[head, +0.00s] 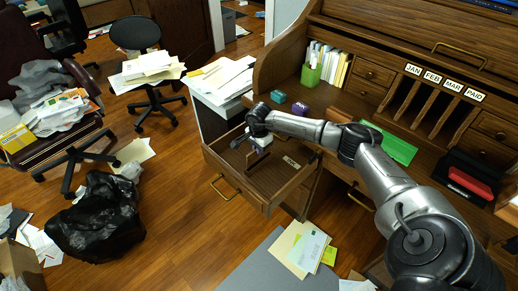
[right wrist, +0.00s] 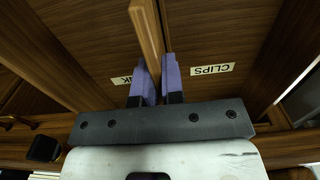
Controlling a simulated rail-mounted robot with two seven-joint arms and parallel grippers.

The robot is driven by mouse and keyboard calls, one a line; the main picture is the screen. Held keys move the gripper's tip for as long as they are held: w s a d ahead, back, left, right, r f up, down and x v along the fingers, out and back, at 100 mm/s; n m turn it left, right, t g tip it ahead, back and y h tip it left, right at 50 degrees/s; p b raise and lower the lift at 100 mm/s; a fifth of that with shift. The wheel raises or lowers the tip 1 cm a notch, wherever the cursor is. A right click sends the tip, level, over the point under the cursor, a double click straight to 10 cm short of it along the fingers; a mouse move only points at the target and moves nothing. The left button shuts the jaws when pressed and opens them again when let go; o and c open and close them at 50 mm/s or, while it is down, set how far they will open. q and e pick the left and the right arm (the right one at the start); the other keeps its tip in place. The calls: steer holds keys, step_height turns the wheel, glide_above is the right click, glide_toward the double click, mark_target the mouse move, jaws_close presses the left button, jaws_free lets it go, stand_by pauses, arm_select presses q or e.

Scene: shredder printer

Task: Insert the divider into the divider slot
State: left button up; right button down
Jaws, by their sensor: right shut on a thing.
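The divider is a thin wooden strip (right wrist: 147,30) in the right wrist view, running away from between the purple fingers. My right gripper (right wrist: 157,78) is shut on it. In the head view my right gripper (head: 257,147) is over the inside of the open desk drawer (head: 234,193). In the right wrist view the divider lies between a CLIPS label (right wrist: 212,69) and a partly hidden label ending in K (right wrist: 122,79) on the drawer floor. The divider slot is not clearly visible. I cannot tell whether the divider's lower edge is seated. My left gripper is not in view.
Beside the drawer stands a cabinet piled with papers (head: 222,78). On the desk are a green holder with files (head: 311,76), small green and purple boxes and a red stapler-like object (head: 470,182). A black bag (head: 97,215) and papers lie on the floor.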

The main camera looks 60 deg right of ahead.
steer(key=shift+f+b, duration=0.3)
steer(key=shift+f, duration=0.15)
steer(key=shift+f+b, duration=0.3)
steer(key=shift+f, duration=0.2)
steer(key=shift+f+b, duration=0.8)
steer(key=shift+f, duration=0.35)
steer(key=c, duration=1.2)
jaws_free()
steer(key=shift+o, duration=0.2)
steer(key=shift+r, duration=0.1)
step_height(320, 180, up, 13)
steer(key=p, duration=0.5)
steer(key=shift+r, duration=0.35)
